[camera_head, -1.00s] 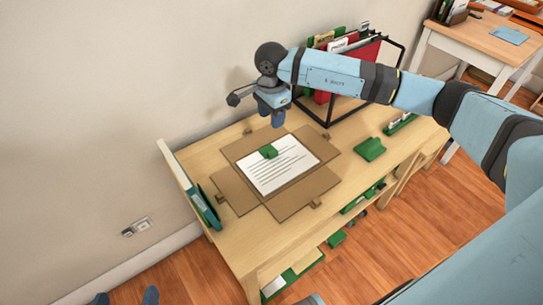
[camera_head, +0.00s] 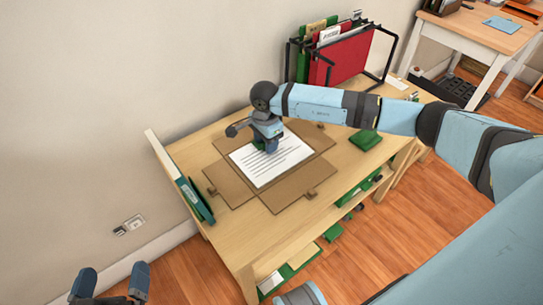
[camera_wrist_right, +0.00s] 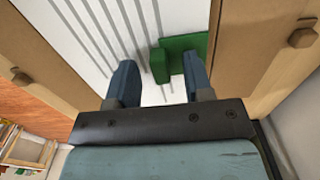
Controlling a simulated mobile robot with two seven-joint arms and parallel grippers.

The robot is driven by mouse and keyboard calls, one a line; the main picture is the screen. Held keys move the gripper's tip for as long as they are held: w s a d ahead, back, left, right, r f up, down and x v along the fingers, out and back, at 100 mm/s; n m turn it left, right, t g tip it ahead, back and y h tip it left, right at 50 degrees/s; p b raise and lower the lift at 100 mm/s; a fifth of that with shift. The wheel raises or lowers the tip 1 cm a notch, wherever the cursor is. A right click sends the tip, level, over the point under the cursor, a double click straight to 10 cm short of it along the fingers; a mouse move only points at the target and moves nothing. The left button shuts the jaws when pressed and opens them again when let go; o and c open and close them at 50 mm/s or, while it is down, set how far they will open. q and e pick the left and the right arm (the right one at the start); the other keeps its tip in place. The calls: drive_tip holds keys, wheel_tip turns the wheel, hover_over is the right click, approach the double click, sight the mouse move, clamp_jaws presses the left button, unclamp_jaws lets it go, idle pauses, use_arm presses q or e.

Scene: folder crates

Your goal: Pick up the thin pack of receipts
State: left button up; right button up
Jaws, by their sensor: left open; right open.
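A white pack of lined paper (camera_head: 280,163), seemingly the receipts, lies flat on an opened brown cardboard folder (camera_head: 284,195) on the wooden table. A green clip (camera_wrist_right: 184,48) sits at the pack's edge. My right gripper (camera_head: 269,148) is low over that edge and partly hides the clip in the head view. In the right wrist view its two fingers (camera_wrist_right: 160,66) are apart, with part of the clip between them; whether they touch it I cannot tell. My left gripper (camera_head: 111,284) is open and empty at the lower left, away from the table.
A black wire rack (camera_head: 388,50) with red and green folders stands at the table's back. A teal binder (camera_head: 195,200) leans at the left end. Shelves below hold green items.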

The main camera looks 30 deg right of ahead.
clamp_jaws()
use_arm(q)
drive_tip(key=shift+w+r, duration=0.1)
use_arm(e)
drive_tip(key=shift+r, duration=0.1)
drive_tip(key=shift+r, duration=0.6)
use_arm(q)
drive_tip(key=s+a+f+g+y+p, duration=0.2)
drive_tip(key=a+f+g+p, duration=0.1)
drive_tip(key=f, duration=0.4)
drive_tip(key=shift+s+a+g+y+p, duration=0.2)
drive_tip(key=shift+g+y+p, duration=0.1)
drive_tip(key=shift+p, duration=0.25)
use_arm(e)
wheel_tip(320, 180, up, 19)
drive_tip(key=shift+f, duration=0.15)
